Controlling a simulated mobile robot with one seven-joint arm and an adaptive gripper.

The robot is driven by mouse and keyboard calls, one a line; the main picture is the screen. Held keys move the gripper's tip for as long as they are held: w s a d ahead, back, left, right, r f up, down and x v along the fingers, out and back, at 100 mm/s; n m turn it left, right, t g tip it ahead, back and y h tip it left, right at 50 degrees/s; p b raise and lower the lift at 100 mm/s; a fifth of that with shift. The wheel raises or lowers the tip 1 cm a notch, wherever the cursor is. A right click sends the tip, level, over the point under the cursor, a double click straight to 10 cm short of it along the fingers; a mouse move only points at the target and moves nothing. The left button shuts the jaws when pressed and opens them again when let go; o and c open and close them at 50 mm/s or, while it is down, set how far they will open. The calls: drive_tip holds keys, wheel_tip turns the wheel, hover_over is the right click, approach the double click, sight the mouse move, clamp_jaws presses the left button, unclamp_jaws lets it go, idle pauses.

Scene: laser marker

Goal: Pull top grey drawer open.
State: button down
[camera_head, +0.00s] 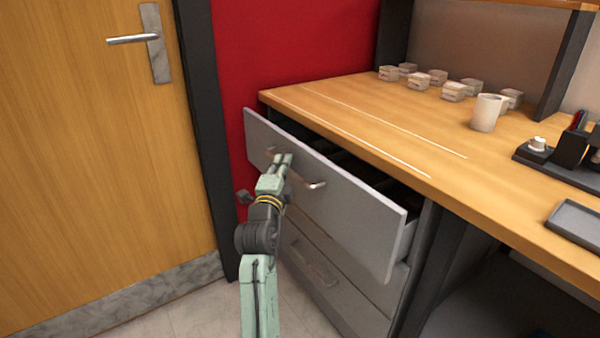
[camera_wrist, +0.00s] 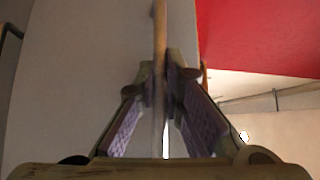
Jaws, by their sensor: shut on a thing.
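The top grey drawer (camera_head: 350,205) is pulled partly out from under the wooden desk top, and a dark gap shows behind its front panel. Its metal handle (camera_head: 316,185) runs across the middle of the front. My gripper (camera_head: 284,160) is at the handle, and my arm hides part of the bar. In the wrist view my gripper (camera_wrist: 166,85) has its two fingers closed on the handle bar (camera_wrist: 160,40), which runs up between them. The grey drawer front (camera_wrist: 85,80) fills the left of that view. The inside of the drawer is mostly hidden.
Lower grey drawers (camera_head: 315,262) look shut beneath. The wooden desk top (camera_head: 350,105) holds a white mug (camera_head: 486,113), several small pale blocks (camera_head: 453,92) and a dark organizer (camera_head: 570,155). A wooden door (camera_head: 90,170) stands at left. Some floor (camera_head: 205,310) is clear before the drawers.

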drive_tip(key=s+a+b, duration=0.7)
drive_tip(key=s+a, duration=0.1)
drive_tip(key=a, duration=0.3)
drive_tip(key=s+a+b, duration=0.7)
drive_tip(key=s+a, duration=0.2)
drive_tip(key=a, duration=0.3)
drive_tip(key=shift+a, duration=0.1)
drive_tip(key=c, duration=1.7)
unclamp_jaws()
drive_tip(key=s, duration=0.5)
drive_tip(key=s+a+f, duration=0.1)
drive_tip(key=s, duration=0.1)
drive_tip(key=shift+s, duration=0.15)
drive_tip(key=shift+a, duration=0.1)
